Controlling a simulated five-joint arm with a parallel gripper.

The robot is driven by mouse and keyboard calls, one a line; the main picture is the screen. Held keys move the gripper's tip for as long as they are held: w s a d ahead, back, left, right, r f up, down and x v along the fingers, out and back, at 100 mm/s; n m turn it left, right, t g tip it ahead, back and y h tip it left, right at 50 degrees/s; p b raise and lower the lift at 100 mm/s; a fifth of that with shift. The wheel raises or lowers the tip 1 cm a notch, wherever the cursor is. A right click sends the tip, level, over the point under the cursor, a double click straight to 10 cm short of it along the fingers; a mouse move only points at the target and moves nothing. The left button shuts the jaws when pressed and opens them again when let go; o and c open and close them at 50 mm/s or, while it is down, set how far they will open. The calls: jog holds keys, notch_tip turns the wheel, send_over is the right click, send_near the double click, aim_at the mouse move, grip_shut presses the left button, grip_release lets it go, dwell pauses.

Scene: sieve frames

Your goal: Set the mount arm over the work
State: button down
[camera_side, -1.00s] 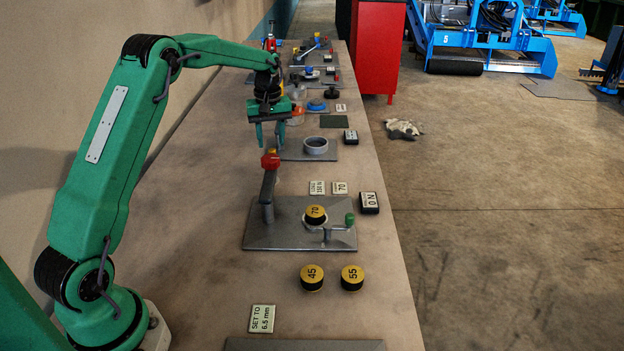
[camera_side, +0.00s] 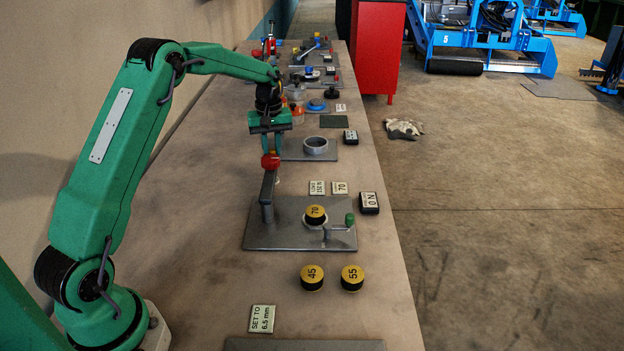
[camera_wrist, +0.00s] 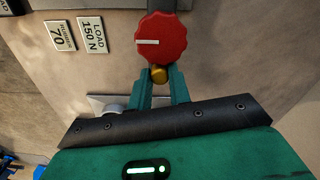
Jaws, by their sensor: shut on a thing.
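The mount arm (camera_side: 267,187) is a grey bar on a post at the left of a grey base plate (camera_side: 285,236). It points away toward the back and carries a red knob (camera_side: 270,161) at its far end. In the wrist view the red knob (camera_wrist: 163,38) has a white mark, with a small brass knob (camera_wrist: 159,74) beside it. My gripper (camera_side: 268,148) has its fingertips shut on the brass knob, as the wrist view (camera_wrist: 160,80) shows. The work, a yellow-topped disc marked 70 (camera_side: 316,211), sits on the plate, right of the post, with the arm not above it.
A green-handled crank (camera_side: 340,227) is right of the disc. Discs marked 45 (camera_side: 312,278) and 55 (camera_side: 352,278) lie in front. A 0 N readout (camera_side: 369,203) and a load card (camera_side: 317,187) stand nearby. A grey ring (camera_side: 315,146) is behind.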

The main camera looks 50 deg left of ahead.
jog(key=shift+w+d, duration=0.1)
jog(key=w+d+m, duration=0.5)
jog(key=d+m, duration=0.5)
jog(key=d, duration=0.2)
jog(key=s+d+m, duration=0.5)
jog(key=d+m, duration=0.2)
jog(key=d, duration=0.3)
jog(key=shift+d+m, duration=0.15)
jog(key=shift+m, duration=0.25)
jog(key=c, duration=1.3)
grip_release()
jog(key=shift+r, duration=0.1)
